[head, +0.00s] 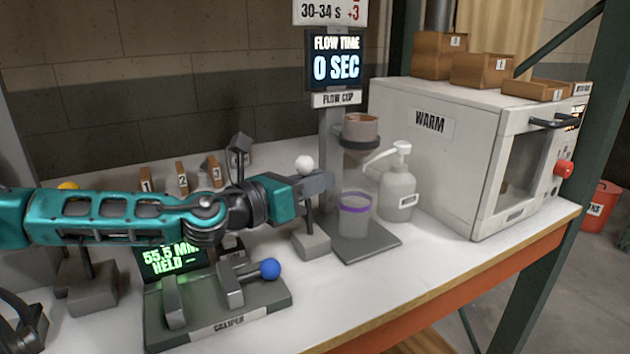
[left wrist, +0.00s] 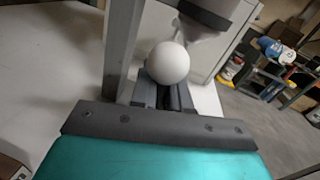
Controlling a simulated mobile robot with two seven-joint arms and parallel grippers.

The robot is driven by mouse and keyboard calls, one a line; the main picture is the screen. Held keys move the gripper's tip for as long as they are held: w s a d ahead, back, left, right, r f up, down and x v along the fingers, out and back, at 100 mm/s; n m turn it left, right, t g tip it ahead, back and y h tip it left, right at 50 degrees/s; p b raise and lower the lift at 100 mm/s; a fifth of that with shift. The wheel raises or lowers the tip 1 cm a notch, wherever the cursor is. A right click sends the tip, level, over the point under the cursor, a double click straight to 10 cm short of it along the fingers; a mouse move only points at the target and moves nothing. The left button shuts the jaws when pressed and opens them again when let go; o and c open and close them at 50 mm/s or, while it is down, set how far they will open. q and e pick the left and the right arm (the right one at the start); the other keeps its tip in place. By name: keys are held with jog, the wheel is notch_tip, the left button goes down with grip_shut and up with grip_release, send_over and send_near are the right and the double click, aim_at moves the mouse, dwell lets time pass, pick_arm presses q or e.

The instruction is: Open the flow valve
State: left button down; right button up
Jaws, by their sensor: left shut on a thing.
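The flow valve appears to be the lever with a white ball knob (head: 304,163) on a grey block (head: 313,246), beside the flow cup stand. Its post looks upright in the head view. My left gripper (head: 318,184) reaches across from the left and is shut on the lever just below the knob. In the left wrist view the white knob (left wrist: 168,63) sits above the closed fingers (left wrist: 163,97), which hide part of the post. The flow cup (head: 360,131) sits in a dark ring above a clear beaker (head: 354,218) with a purple band.
The display (head: 336,62) reads 0 SEC. A pump bottle (head: 398,192) and the white WARM oven (head: 430,165) stand to the right. A caliper unit (head: 215,315) with a blue-knobbed lever (head: 269,269) lies in front of my arm.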

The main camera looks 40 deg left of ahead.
pick_arm(q)
jog(key=shift+d, duration=0.1)
jog(key=shift+s+d+m+p, duration=0.2)
jog(key=shift+s+d+m, duration=0.1)
jog(key=shift+d+m, duration=0.35)
jog(key=shift+s+d+m+p, duration=0.15)
jog(key=shift+s+d+m, duration=0.2)
jog(key=shift+m, duration=0.5)
jog(key=shift+s+d+f+m+t+h, duration=0.1)
jog(key=shift+s+d+m+t+h, duration=0.1)
jog(key=shift+d+m, duration=0.4)
jog(key=shift+s+d+f+m+t+h, duration=0.15)
jog(key=shift+d+m, duration=0.1)
jog(key=shift+m, duration=0.55)
jog(key=shift+s+d+f+m+t+h, duration=0.1)
jog(key=shift+s+d+m+h, duration=0.1)
jog(key=shift+d+m, duration=0.4)
jog(key=shift+a+m, duration=0.1)
jog(key=shift+m, duration=0.2)
jog(key=c, duration=1.2)
grip_release()
jog(key=shift+r, duration=0.1)
